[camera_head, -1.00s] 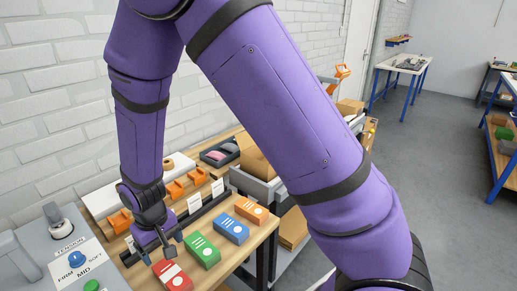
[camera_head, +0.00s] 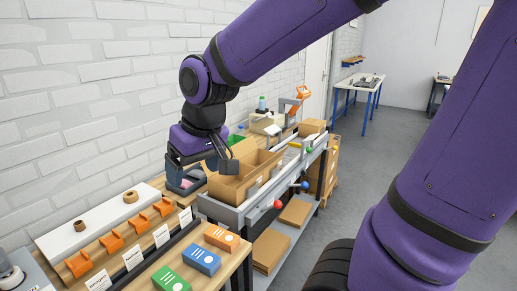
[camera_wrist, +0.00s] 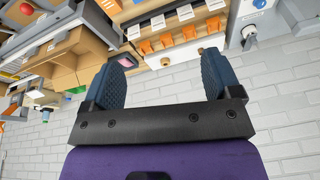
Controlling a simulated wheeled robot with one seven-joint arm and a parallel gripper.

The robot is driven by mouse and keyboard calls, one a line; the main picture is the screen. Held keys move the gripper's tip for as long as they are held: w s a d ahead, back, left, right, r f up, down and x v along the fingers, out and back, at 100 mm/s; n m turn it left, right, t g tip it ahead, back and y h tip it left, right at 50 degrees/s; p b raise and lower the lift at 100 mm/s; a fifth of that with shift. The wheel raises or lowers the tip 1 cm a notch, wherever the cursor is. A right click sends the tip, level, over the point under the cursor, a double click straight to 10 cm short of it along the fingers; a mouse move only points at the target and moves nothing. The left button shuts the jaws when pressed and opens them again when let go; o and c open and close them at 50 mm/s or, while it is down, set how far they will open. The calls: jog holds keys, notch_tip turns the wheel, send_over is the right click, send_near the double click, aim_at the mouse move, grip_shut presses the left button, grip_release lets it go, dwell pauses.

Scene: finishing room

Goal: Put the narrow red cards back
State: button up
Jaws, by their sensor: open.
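No narrow red cards show in either current view. In the head view, a green card pack (camera_head: 172,281), a blue card pack (camera_head: 201,260) and an orange card pack (camera_head: 222,238) lie in a row on the wooden bench, at the lower middle. My gripper (camera_head: 222,158) is raised near the left side of an open cardboard box (camera_head: 232,188), beyond the packs. In the wrist view my gripper (camera_wrist: 162,72) has its two blue fingers wide apart with nothing between them.
Orange holders (camera_head: 112,241) with white label cards (camera_head: 133,257) line the bench by the brick wall. A grey tray (camera_head: 178,190) sits beside the box. A machine with red, green and blue knobs (camera_head: 278,204) is right of it. Floor is free at the right.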

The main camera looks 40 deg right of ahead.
jog(key=s+d+r+t, duration=0.1)
jog(key=s+d+r, duration=0.1)
jog(key=s, duration=0.3)
jog(key=s+d+r+m+h, duration=0.1)
jog(key=s+d+r, duration=0.2)
jog(key=s, duration=0.3)
jog(key=shift+s+d+r+t, duration=0.15)
jog(key=shift+d+r+t, duration=0.2)
jog(key=shift+d, duration=0.35)
